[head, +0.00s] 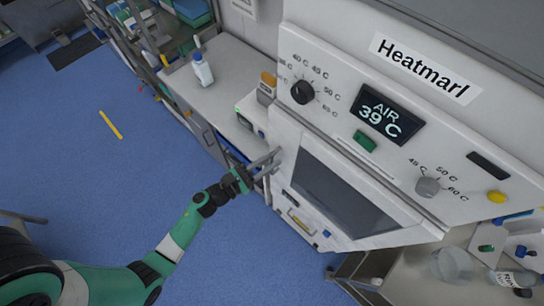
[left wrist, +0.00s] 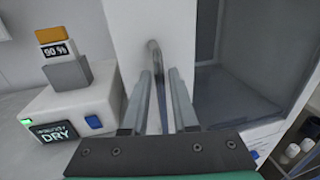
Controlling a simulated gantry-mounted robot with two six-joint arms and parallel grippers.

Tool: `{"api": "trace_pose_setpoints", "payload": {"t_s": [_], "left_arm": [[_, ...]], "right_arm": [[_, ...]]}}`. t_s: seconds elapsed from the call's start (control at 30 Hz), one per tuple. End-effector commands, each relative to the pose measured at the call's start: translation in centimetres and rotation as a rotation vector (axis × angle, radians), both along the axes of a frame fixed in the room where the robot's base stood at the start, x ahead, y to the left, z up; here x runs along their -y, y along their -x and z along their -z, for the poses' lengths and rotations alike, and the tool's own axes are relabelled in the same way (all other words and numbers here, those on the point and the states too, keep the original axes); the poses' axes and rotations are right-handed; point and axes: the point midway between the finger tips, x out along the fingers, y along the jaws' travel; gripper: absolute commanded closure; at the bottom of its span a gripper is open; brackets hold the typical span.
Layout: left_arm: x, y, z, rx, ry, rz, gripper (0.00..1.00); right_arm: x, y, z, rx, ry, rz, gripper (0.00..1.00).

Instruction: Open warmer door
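The warmer (head: 325,115) is a white cabinet labelled "Heatmarl" with a display reading AIR 39 C. Its door (head: 405,238) has a dark window and looks closed. My left gripper (head: 270,162) is at the door's left edge in the head view. In the left wrist view, a slim grey vertical door handle (left wrist: 154,58) stands between the two fingers (left wrist: 160,82) of this gripper. The fingers are apart, with gaps beside the handle. Whether either finger touches it is unclear. The handle is hard to make out in the head view. My right gripper is not seen.
A small device marked DRY (left wrist: 72,108) stands just left of the gripper in the left wrist view. A counter with a white bottle (head: 202,70) lies left of the warmer. A steel table (head: 400,270) with bottles is at lower right. Blue floor (head: 80,150) is open at left.

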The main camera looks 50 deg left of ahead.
Motion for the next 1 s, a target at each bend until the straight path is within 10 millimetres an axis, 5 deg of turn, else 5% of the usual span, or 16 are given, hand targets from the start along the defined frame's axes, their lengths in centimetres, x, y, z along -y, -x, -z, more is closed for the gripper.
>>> {"api": "trace_pose_setpoints", "payload": {"t_s": [0.37, 0.53, 1.0], "left_arm": [[0.09, -0.96, -0.02, 0.0, 0.0, -0.001, 0.73], [0.08, -0.94, -0.03, 0.0, 0.0, -0.001, 1.0], [0.08, -0.93, -0.03, 0.0, 0.0, -0.001, 1.0]], "right_arm": [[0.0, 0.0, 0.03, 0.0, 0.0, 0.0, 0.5], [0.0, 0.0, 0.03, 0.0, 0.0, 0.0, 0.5], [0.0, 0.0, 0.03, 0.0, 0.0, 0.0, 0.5]]}}
